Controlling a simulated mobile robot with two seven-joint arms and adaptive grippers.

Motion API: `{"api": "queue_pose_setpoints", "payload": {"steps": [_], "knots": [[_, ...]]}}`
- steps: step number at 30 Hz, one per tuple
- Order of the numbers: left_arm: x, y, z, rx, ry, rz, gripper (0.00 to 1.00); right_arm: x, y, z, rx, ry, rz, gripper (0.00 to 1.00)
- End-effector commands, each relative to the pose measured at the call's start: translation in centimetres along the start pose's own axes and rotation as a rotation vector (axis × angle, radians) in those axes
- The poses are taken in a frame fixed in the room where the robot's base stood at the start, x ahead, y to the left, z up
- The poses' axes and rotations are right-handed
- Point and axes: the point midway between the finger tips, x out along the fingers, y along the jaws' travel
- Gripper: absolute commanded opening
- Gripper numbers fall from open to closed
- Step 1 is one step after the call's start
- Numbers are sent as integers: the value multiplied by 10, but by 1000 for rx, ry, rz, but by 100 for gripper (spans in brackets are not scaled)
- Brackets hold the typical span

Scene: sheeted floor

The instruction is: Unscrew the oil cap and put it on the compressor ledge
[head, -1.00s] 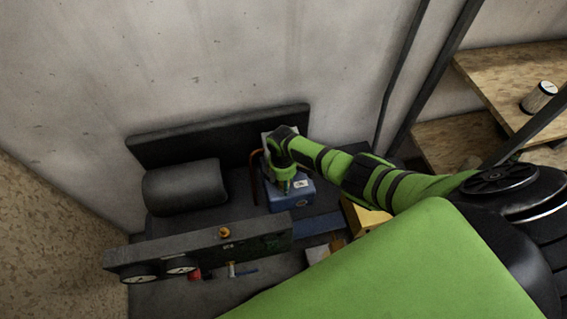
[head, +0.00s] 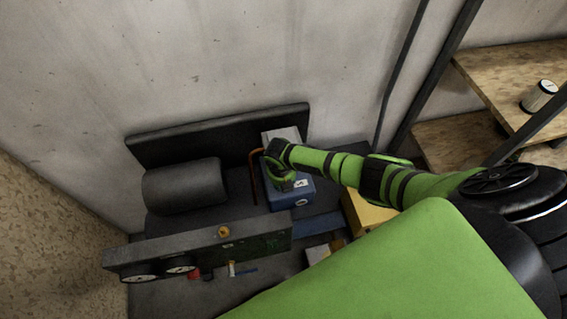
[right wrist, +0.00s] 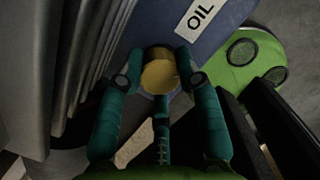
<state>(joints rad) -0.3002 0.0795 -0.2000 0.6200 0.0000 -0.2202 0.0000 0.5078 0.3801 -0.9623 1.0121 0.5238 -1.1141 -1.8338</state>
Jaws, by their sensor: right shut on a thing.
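The oil cap (right wrist: 160,76) is a round, brass-yellow piece in the right wrist view, between the teal fingers of my right gripper (right wrist: 160,80). The fingers are shut on it from both sides. Just beyond it is a blue housing (right wrist: 228,14) with a white OIL label (right wrist: 198,16). I cannot tell whether the cap is still seated in it. In the head view the blue housing (head: 291,202) stands on the dark compressor, and my right gripper (head: 288,186) is over it, hiding the cap. My left gripper is not in view.
A dark cylinder (head: 185,187) lies left of the housing, and a copper-coloured pipe (head: 253,175) rises between them. A grey panel (head: 190,246) with gauges stands in front. A dark upright board (head: 220,133) is behind. Wooden shelves (head: 500,75) stand at right.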

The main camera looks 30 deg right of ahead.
Motion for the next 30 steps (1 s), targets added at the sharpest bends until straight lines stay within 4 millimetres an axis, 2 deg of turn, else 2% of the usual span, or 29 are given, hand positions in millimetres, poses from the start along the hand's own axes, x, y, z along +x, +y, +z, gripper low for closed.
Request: {"api": "queue_pose_setpoints", "payload": {"steps": [3,7,11,17,18,19,20,27,28,30], "knots": [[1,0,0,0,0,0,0,-2,2,6,-253,-50,30,0],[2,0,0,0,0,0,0,-2,2,6,-476,-84,49,0],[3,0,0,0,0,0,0,-2,3,6,-571,-98,58,0],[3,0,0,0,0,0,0,-2,4,7,-574,-100,59,0],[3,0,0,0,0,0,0,-2,4,7,-573,-100,59,47],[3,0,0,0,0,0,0,-2,4,7,-573,-99,59,59],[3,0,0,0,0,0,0,-2,4,6,-572,-99,59,62],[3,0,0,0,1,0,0,-1,2,4,-571,-91,56,62],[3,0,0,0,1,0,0,-1,2,3,-571,-91,56,55],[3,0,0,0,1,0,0,-1,2,3,-571,-89,55,55]]}}
